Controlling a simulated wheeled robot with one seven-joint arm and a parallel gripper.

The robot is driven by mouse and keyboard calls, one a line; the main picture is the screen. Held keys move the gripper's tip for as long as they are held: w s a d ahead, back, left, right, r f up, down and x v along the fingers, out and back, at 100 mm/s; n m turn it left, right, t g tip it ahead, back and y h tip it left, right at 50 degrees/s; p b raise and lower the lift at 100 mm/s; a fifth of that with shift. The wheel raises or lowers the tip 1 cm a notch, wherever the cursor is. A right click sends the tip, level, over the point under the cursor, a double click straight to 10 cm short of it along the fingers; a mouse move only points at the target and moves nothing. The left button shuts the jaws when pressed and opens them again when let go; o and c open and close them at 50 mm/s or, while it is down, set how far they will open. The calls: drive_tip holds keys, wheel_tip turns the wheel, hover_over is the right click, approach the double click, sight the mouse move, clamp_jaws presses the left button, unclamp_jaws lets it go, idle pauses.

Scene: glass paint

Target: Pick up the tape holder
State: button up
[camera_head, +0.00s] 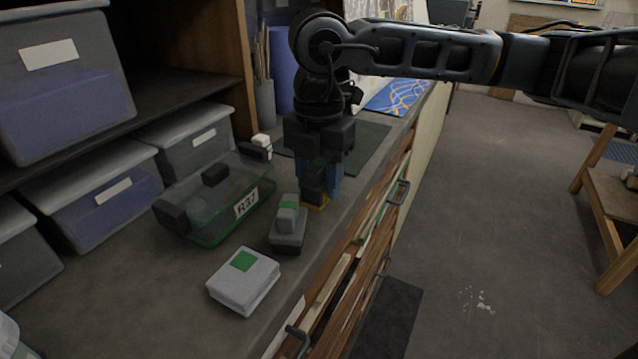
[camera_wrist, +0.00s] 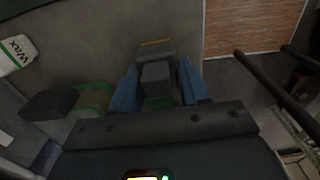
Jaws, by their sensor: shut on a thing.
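My gripper (camera_head: 318,192) points down at the worktop, its blue fingers closed on a dark grey block that I take to be the tape holder (camera_head: 315,201). A yellow edge shows at its foot, low at the worktop; I cannot tell whether it touches the surface. In the wrist view the fingers (camera_wrist: 160,88) stand on both sides of the tape holder (camera_wrist: 156,52), which has stepped grey blocks, a yellow far edge and some green near the gripper. The fingers and gripper body hide part of it.
A clear green-rimmed case (camera_head: 215,205) is left of my gripper. A grey block with a green band (camera_head: 288,226) stands in front, and a white box with a green square (camera_head: 243,281) is nearer. A white "WAX" item (camera_wrist: 17,53) lies left. Drawers (camera_head: 345,270) line the worktop's right edge.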

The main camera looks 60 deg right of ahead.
sight(319, 163)
drive_tip(key=shift+c, duration=1.3)
drive_tip(key=shift+r, duration=0.15)
drive_tip(key=shift+r, duration=0.6)
wheel_tip(319, 163, up, 3)
drive_tip(key=shift+f+b, duration=0.15)
drive_tip(key=shift+b, duration=0.35)
drive_tip(key=s+d+r+b, duration=0.2)
drive_tip(key=s+d+r, duration=0.5)
drive_tip(key=s+d, duration=0.1)
drive_tip(key=shift+s, duration=0.25)
drive_tip(key=o, duration=0.7)
drive_tip(key=shift+c, duration=0.2)
drive_tip(key=shift+f, duration=0.1)
drive_tip(key=c, duration=0.4)
